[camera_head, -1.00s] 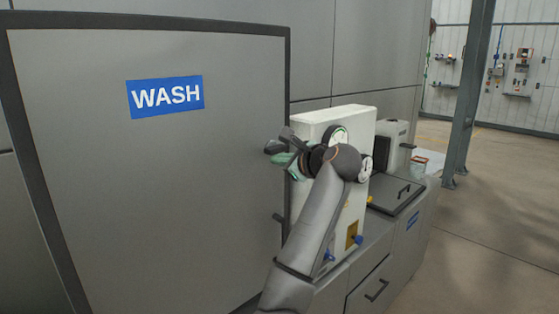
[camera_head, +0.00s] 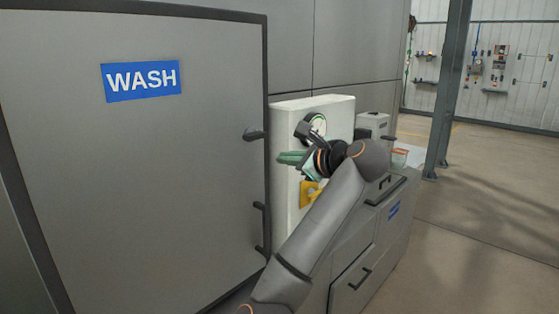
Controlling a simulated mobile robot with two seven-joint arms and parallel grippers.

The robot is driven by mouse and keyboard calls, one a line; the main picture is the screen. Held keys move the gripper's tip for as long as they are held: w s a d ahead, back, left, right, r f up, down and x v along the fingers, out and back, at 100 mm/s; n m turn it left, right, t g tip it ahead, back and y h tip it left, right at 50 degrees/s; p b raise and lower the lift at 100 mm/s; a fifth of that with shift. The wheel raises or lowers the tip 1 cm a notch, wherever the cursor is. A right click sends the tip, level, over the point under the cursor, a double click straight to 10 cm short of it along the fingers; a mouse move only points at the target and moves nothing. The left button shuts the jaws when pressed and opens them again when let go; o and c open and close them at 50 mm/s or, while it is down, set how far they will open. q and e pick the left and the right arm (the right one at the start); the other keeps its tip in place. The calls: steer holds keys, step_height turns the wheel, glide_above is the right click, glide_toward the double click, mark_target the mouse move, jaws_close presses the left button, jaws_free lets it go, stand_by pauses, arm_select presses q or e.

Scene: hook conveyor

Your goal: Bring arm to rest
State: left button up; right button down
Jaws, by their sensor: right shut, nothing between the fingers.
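My right arm reaches up from the bottom of the head view. Its gripper (camera_head: 284,158), with greenish fingers, is shut and empty. It shows just right of the wash door's edge, in front of the white cabinet. The grey wash door (camera_head: 140,190) with a blue WASH sign (camera_head: 141,81) fills the left and looks shut. A dark handle (camera_head: 255,135) sits near its right edge, apart from the gripper in the picture. My left gripper is out of view.
The white cabinet (camera_head: 290,108) with a round gauge (camera_head: 318,124) stands behind my right wrist, partly hidden. A grey bench with a drawer (camera_head: 352,283) lies to the right of my forearm. A steel post (camera_head: 447,90) and open floor (camera_head: 475,215) are farther right.

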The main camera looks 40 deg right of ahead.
stand_by(0.5)
steer(key=a+f+n+g, duration=0.1)
steer(key=a+f+n, duration=0.2)
steer(key=f+n, duration=0.6)
steer(key=a+f+n+g, duration=0.1)
steer(key=a+f+n, duration=0.3)
steer(key=f, duration=0.9)
steer(key=a+f+n+g, duration=0.1)
steer(key=a+f+n, duration=0.2)
steer(key=f+n, duration=0.6)
steer(key=s+a+f+n+g+y, duration=0.1)
steer(key=s+a+f+n+y, duration=0.1)
steer(key=s+a+f+n, duration=0.3)
steer(key=s+a+f+n+g+y, duration=0.1)
steer(key=s+a+f+n, duration=0.4)
steer(key=s+a+f, duration=0.8)
steer(key=s+f+y, duration=0.1)
steer(key=s+f, duration=0.2)
steer(key=s, duration=0.1)
steer(key=shift+s+f, duration=0.25)
steer(key=shift+f, duration=0.05)
steer(key=c, duration=1.6)
jaws_free()
steer(key=shift+a, duration=0.1)
